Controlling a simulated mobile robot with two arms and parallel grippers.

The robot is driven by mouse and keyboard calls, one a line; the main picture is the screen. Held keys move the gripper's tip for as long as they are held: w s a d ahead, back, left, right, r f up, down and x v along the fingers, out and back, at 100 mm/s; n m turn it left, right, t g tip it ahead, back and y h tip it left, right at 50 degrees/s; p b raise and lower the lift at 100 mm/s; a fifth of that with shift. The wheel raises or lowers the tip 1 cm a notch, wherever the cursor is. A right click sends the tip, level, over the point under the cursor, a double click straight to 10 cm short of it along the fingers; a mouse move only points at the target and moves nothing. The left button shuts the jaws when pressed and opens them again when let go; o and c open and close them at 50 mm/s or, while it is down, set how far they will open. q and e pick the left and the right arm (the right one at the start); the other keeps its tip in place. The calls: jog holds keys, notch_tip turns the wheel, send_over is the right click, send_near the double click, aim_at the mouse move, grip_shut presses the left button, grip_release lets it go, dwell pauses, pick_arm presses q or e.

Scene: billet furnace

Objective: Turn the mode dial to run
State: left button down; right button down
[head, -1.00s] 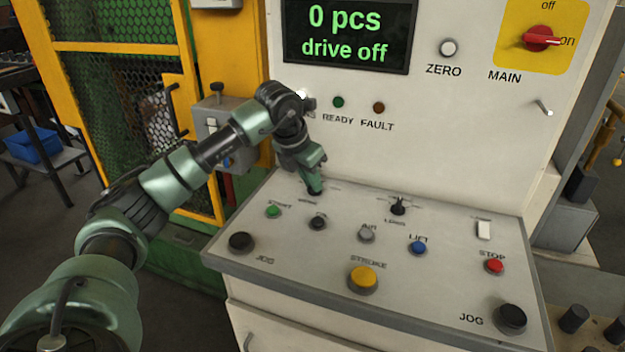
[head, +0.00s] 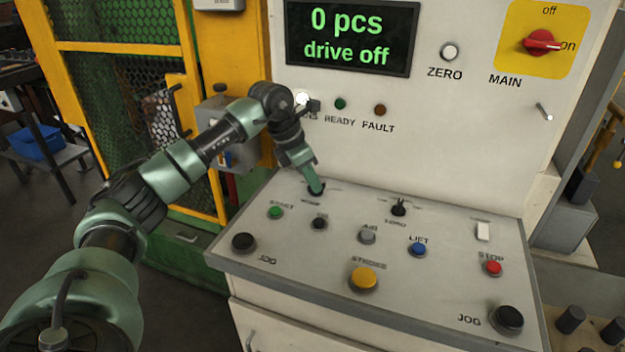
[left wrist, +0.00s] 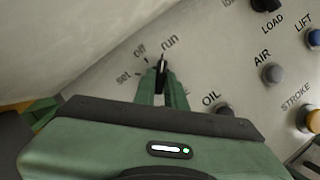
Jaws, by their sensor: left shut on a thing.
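The mode dial (left wrist: 162,67) is a small black knob on the sloped panel, with the labels set, off and run around its upper side in the left wrist view. Its visible tip points up, close to the run label. My left gripper (left wrist: 161,80) is shut on the dial, with a green finger on each side. In the head view the left gripper (head: 317,187) reaches down to the dial at the panel's back left. The fingers hide most of the knob. My right gripper is not in view.
The sloped panel (head: 330,235) carries several buttons near the dial, among them a green one (head: 276,212) and a black oil button (head: 320,223). The load switch (head: 399,208) stands to the right. The upright cabinet face with the display (head: 350,40) reading "drive off" rises behind.

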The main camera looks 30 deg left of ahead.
pick_arm(q)
jog(key=shift+r, duration=0.1)
jog(key=c, duration=1.5)
grip_release()
jog(key=shift+o, duration=0.2)
jog(key=v, duration=0.7)
jog(key=shift+r+b, duration=0.3)
jog(key=shift+b, duration=0.05)
jog(key=shift+s+a, duration=0.1)
